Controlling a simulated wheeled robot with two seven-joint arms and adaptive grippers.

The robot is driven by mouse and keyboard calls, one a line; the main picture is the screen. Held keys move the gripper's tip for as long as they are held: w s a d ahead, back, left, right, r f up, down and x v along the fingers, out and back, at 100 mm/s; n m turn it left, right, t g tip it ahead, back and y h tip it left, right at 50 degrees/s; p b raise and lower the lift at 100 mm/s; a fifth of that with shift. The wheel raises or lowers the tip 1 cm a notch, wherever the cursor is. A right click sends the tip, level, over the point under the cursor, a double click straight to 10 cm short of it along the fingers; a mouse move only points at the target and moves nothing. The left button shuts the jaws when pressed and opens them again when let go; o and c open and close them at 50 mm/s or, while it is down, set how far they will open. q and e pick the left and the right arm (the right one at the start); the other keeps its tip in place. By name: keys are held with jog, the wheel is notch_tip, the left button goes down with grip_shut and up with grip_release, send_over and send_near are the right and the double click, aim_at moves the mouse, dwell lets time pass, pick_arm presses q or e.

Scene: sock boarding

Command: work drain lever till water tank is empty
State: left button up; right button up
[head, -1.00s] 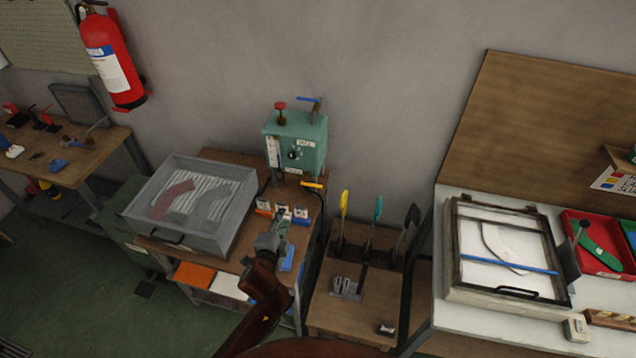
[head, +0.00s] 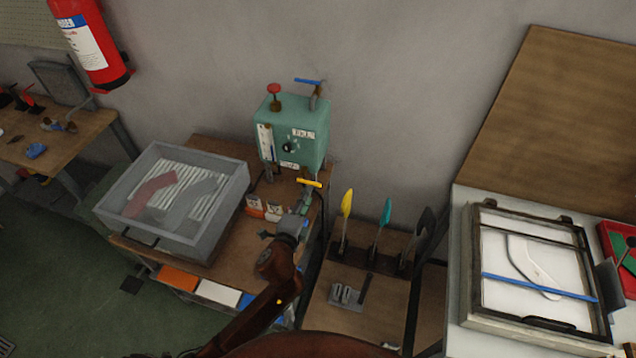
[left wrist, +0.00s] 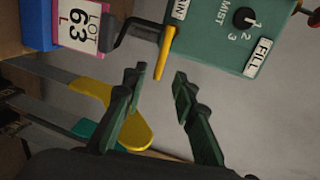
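The green water tank (head: 305,148) stands against the wall at the back of the wooden bench, with a gauge strip (head: 266,142) on its front. The yellow drain lever (head: 309,183) sticks out low at the tank's front; in the left wrist view the yellow lever (left wrist: 166,50) hangs beside a label partly reading "AIN". My left gripper (head: 304,200) is just below the lever in the head view. In the left wrist view the gripper (left wrist: 160,80) is open, with the lever's free end at the gap between its fingertips, nearer the left finger. Contact cannot be told. My right gripper is not in view.
A grey tray (head: 225,228) stands left of the tank. Small lot cards (head: 262,207) stand near my left gripper; a LOT 63 card (left wrist: 82,25) is close in the wrist view. Yellow, teal and dark upright paddles (head: 387,211) stand to the right.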

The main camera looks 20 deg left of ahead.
aim_at(315, 183)
pick_arm(q)
jog(key=w, duration=0.2)
jog(key=w+f, duration=0.1)
jog(key=w, duration=0.2)
jog(key=w+b, duration=0.1)
jog(key=w, duration=0.1)
jog(key=shift+w+d+f, duration=0.2)
jog(key=shift+w+d, duration=0.15)
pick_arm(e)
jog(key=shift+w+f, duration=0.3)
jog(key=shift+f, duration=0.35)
pick_arm(q)
grip_shut()
